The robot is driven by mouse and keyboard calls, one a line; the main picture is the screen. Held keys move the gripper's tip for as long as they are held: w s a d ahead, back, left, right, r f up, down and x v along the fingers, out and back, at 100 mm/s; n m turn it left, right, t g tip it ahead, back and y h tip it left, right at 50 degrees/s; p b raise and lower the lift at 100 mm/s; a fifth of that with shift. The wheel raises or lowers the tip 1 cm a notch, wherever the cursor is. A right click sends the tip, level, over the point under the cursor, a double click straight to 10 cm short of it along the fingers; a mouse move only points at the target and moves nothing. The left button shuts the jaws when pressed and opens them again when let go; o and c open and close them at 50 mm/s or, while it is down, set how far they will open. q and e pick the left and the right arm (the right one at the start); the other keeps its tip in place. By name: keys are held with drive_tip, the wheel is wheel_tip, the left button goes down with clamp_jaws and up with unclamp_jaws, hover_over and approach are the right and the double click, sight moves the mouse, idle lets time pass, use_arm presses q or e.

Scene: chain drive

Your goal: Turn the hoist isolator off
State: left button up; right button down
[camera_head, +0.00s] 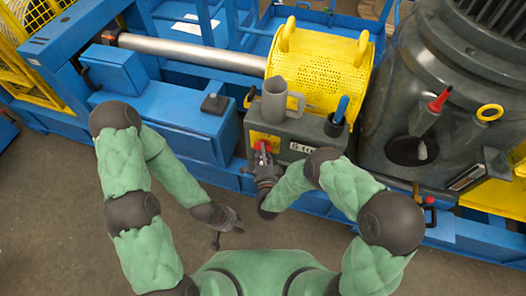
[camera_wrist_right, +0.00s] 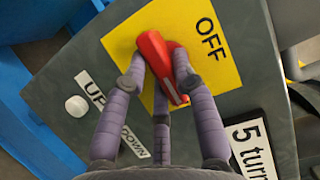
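The hoist isolator is a red handle (camera_wrist_right: 162,66) on a yellow plate (camera_wrist_right: 225,65) marked OFF, on the face of a grey box (camera_head: 310,128). In the right wrist view the handle slants from upper left to lower right, and the OFF lettering lies to its upper right. My right gripper (camera_head: 264,150) is at the handle, its purple-grey fingers in the right wrist view (camera_wrist_right: 160,75) closed in against both sides of it. In the head view the gripper partly covers the handle. My left gripper (camera_head: 232,228) is open and empty, low over the floor.
A white knob (camera_wrist_right: 76,106) with an UP/DOWN label sits beside the yellow plate. A grey jug (camera_head: 275,100) and a dark cup with a blue-handled tool (camera_head: 341,110) stand on the box. A yellow drum (camera_head: 325,65) is behind; a large grey motor housing (camera_head: 430,70) stands right.

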idle(0.3)
drive_tip(key=shift+r+n+g+h+p, duration=0.2)
drive_tip(key=shift+n+g+h+p, duration=0.75)
drive_tip(key=shift+n, duration=1.25)
drive_tip(key=shift+r+n+g+h+p, duration=0.15)
drive_tip(key=shift+n+g+h+p, duration=0.7)
drive_tip(key=shift+n, duration=1.35)
drive_tip(key=shift+r+n+g+h+p, duration=0.2)
drive_tip(key=shift+n+g+h+p, duration=0.75)
drive_tip(key=shift+n, duration=1.25)
drive_tip(key=shift+t, duration=0.25)
drive_tip(key=c, duration=1)
unclamp_jaws()
